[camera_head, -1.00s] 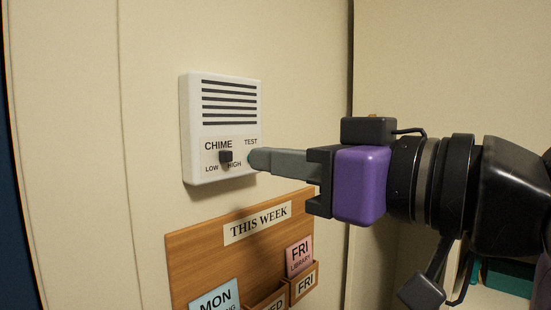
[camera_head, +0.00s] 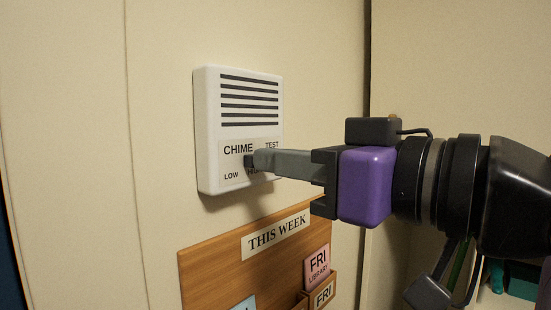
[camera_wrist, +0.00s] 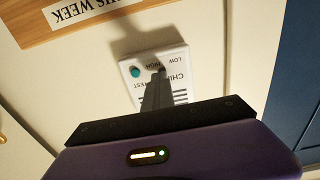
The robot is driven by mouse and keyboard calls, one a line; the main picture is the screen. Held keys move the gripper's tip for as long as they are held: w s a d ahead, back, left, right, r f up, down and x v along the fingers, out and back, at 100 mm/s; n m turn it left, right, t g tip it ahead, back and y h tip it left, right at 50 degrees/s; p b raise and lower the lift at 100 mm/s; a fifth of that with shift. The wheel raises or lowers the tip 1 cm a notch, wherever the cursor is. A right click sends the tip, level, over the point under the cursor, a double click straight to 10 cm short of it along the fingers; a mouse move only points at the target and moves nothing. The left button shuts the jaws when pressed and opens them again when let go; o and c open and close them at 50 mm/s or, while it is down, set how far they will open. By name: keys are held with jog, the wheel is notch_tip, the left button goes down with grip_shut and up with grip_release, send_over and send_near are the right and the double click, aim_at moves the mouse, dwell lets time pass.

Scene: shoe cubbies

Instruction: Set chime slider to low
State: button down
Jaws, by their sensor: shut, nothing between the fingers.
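The white chime box (camera_head: 208,130) is mounted on the wall, with dark slots above and a CHIME label with LOW on the left and HIGH on the right. Its small black slider knob (camera_head: 248,160) shows just left of my fingertips. My gripper (camera_head: 262,162) is shut and empty, its tips at the knob's right side; I cannot tell if they touch. In the wrist view the box (camera_wrist: 181,58) appears upside down, with the fingers (camera_wrist: 158,85) over its face and a teal TEST button (camera_wrist: 135,71) beside them. The fingers hide part of the HIGH label.
A wooden THIS WEEK board (camera_head: 215,262) with day cards and pockets hangs below the box. A wall corner stands to the right behind my arm. The wall left of the box is bare.

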jog(key=c, duration=2.1)
grip_release()
jog(key=shift+s+a+r+g, duration=0.15)
jog(key=shift+a+g, duration=0.15)
jog(key=shift+a, duration=0.25)
jog(key=o, duration=0.4)
jog(key=shift+s, duration=0.1)
jog(key=shift+o, duration=1.1)
jog(key=shift+s+d, duration=0.1)
jog(key=p+v, duration=0.1)
jog(key=v, duration=0.7)
jog(key=shift+d+f+p, duration=0.3)
jog(key=shift+d, duration=0.05)
jog(key=shift+s, duration=0.1)
